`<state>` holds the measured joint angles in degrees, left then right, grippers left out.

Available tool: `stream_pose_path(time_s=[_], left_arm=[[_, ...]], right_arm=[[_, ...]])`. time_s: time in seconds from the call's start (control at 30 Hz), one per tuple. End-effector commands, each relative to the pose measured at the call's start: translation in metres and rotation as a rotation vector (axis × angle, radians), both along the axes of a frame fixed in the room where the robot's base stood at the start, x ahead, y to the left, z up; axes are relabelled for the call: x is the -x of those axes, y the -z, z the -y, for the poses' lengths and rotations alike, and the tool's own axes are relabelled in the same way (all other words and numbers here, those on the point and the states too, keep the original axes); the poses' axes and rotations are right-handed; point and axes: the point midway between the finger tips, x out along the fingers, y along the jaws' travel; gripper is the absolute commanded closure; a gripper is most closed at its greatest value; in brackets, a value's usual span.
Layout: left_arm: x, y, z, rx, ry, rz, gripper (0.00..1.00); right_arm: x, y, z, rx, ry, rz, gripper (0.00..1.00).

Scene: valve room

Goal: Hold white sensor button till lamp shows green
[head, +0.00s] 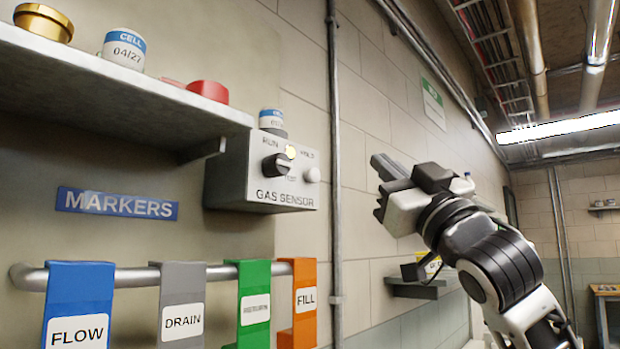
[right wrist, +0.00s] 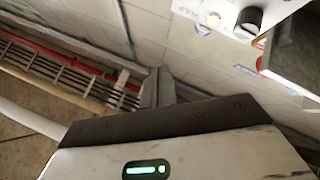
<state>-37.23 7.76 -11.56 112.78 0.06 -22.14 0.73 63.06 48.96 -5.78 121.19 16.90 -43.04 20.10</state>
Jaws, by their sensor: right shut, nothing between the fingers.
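The grey gas sensor box (head: 240,172) is fixed to the wall under the right end of the shelf. Its white button (head: 312,174) sticks out at the right of its face, uncovered. A dark selector knob (head: 277,165) is left of the button. My right gripper (head: 382,167) is shut and empty, to the right of the box and apart from the button. In the right wrist view its fingers (right wrist: 157,88) show together, with the white button (right wrist: 213,19) up and to the right. My left gripper is out of view.
The shelf (head: 100,92) holds a brass tin (head: 43,22), labelled cells and a red object (head: 208,91). Coloured tags hang from a rail (head: 135,276) below. A vertical conduit (head: 334,150) runs between the box and my right gripper. The air there looks clear.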

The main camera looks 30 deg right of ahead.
Motion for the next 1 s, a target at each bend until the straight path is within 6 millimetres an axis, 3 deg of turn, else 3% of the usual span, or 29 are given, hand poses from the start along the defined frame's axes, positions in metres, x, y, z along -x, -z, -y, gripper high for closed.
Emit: stream_pose_path(time_s=[0.27, 0.7, 1.0], left_arm=[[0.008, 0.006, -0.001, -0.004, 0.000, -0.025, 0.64], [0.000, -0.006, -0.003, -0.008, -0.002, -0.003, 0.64], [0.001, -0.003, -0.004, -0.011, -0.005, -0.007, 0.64]], right_arm=[[-0.008, 0.000, -0.003, -0.001, -0.001, -0.003, 1.00], [-0.062, 0.000, -0.025, -0.003, -0.003, -0.003, 1.00], [-0.081, 0.001, -0.034, 0.000, 0.000, -0.002, 1.00]])
